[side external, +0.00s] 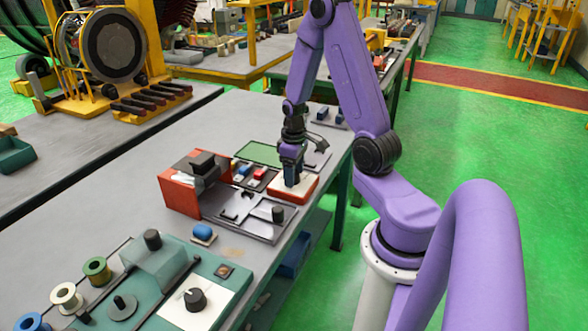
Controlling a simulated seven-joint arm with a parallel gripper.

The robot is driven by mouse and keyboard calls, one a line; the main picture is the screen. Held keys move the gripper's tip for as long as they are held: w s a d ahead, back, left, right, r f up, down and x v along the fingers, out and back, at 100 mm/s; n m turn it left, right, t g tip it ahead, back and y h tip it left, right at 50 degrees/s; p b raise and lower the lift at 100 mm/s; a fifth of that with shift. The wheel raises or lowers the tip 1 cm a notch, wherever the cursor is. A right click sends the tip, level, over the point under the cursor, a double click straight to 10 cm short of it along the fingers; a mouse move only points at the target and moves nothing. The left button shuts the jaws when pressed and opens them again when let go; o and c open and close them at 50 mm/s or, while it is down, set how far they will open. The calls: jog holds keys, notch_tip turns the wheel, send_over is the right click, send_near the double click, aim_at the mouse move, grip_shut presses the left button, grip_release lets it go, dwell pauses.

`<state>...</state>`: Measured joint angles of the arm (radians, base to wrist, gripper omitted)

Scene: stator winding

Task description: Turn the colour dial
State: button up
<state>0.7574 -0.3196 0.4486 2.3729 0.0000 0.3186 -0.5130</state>
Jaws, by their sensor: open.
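The dial (195,299) is a black round knob on a white panel at the front of the teal winding machine (155,268), low in the side view. Its pointer setting is too small to read. Three spools stand along the machine's left side: a green one (97,270), a white one (67,297) and a blue one (30,322). My gripper (291,183) is open and points down, well behind and to the right of the dial. Its tips are over or at a red and white box (293,188); I cannot tell whether they touch it.
A grey fixture plate (250,222) with a black knob and a red-sided box (180,190) stand between my gripper and the machine. A green mat (260,152) lies behind. The bench's left part is clear.

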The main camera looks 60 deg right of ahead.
jog(key=shift+r, duration=0.1)
notch_tip(320, 180, up, 17)
jog(key=shift+r, duration=0.15)
dwell(0.4)
jog(key=s+a+f+n, duration=0.1)
jog(key=s+a+n, duration=0.15)
jog(key=a, duration=0.65)
jog(key=s+a+n, duration=0.1)
jog(key=a+n, duration=0.3)
jog(key=a, duration=0.4)
jog(key=s+a+f+n, duration=0.1)
jog(key=s+a+n, duration=0.1)
jog(key=s+a, duration=0.2)
jog(key=s+a+f+n, duration=0.1)
jog(key=s+a+n, duration=0.2)
jog(key=s, duration=0.6)
jog(key=shift+s+a, duration=0.25)
jog(key=shift+a, duration=0.5)
